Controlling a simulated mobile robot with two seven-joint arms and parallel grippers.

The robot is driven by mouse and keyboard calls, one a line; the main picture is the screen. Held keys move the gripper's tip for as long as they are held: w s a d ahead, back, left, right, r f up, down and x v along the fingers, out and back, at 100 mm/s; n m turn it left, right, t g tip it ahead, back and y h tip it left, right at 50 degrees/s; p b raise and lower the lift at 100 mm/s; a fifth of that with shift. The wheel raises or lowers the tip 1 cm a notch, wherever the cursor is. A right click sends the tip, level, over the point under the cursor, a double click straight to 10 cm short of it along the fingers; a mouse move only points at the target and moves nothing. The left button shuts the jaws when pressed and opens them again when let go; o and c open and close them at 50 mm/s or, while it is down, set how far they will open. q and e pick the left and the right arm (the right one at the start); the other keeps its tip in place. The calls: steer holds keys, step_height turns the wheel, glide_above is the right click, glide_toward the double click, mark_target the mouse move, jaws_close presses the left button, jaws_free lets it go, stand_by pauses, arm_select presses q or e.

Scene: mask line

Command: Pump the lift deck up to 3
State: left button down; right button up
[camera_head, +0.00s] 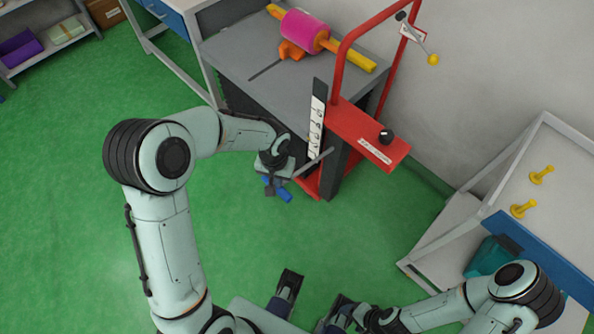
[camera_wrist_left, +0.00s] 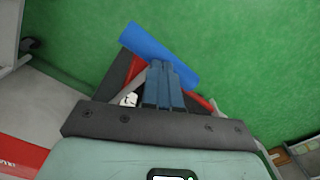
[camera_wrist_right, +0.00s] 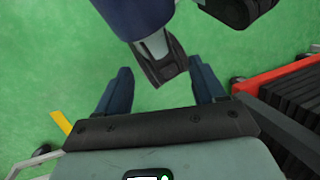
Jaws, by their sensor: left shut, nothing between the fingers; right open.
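The lift cart has a grey deck (camera_head: 262,72), a red frame (camera_head: 350,118) and a white scale strip (camera_head: 317,127) whose marks are too small to read. A thin grey pump lever (camera_head: 316,163) angles down from the cart to a blue grip (camera_head: 285,195), which also shows in the left wrist view (camera_wrist_left: 155,50). My left gripper (camera_head: 269,189) is shut and empty at the blue grip, with its fingertips overlapping it in the left wrist view; contact is unclear. My right gripper (camera_wrist_right: 160,64) is open and empty, low over the floor, away from the lever.
A magenta roller (camera_head: 304,31) on a yellow shaft lies on the deck with orange supports. A black knob (camera_head: 386,136) sits on the red panel. A white table (camera_head: 540,205) with yellow pegs stands at right, with a teal bin (camera_head: 488,257) below. Green floor is open at left.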

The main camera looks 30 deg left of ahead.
arm_select(q)
steer(key=shift+w+d+f+b, duration=0.1)
steer(key=shift+w+f+b, duration=0.05)
steer(key=shift+f+b, duration=1.5)
step_height(320, 180, down, 10)
steer(key=b, duration=0.5)
steer(key=shift+w+r+b, duration=0.25)
steer(key=shift+b, duration=0.05)
arm_select(e)
steer(key=w+d+f+t+h, duration=0.1)
steer(key=w+d+f+t, duration=0.2)
steer(key=w+f, duration=0.6)
steer(key=shift+w+d+f+m, duration=0.25)
steer(key=shift+d+m, duration=0.05)
steer(key=shift+d, duration=0.1)
